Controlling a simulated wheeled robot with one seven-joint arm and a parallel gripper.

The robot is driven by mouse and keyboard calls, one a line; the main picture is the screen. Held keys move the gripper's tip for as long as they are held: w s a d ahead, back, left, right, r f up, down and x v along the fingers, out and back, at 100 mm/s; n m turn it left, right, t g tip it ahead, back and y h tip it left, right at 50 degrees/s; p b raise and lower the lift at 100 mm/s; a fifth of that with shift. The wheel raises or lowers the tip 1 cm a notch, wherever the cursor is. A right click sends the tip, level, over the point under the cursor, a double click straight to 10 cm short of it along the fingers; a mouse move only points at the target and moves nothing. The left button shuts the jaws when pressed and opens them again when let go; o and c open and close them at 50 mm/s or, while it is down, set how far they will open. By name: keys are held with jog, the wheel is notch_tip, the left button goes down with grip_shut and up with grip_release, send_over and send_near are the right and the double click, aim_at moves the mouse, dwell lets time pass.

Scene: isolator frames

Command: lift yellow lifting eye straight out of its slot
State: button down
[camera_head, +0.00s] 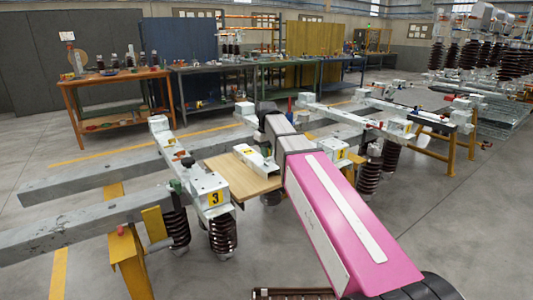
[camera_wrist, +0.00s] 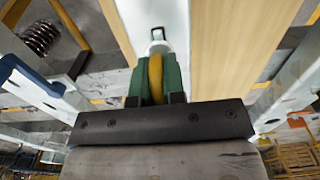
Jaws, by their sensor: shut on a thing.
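In the wrist view, my gripper (camera_wrist: 156,84) has its two green finger pads closed on the sides of the yellow lifting eye (camera_wrist: 156,70). Only a curved yellow strip of the eye shows between the pads. A white metal piece (camera_wrist: 147,16) with a small dark opening lies just beyond the fingertips. The lower end of the eye is hidden, so I cannot tell whether it sits in its slot.
A wooden board (camera_head: 228,171) lies across the frames with a white channel piece (camera_head: 247,153) on it. Grey beams (camera_head: 80,217), brown insulators (camera_head: 222,237) and a white block marked 3 (camera_head: 207,184) stand to the left. An orange workbench (camera_head: 112,78) is further back.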

jog(key=shift+r, duration=0.15)
jog(key=shift+r, duration=2.85)
jog(key=shift+a, duration=0.1)
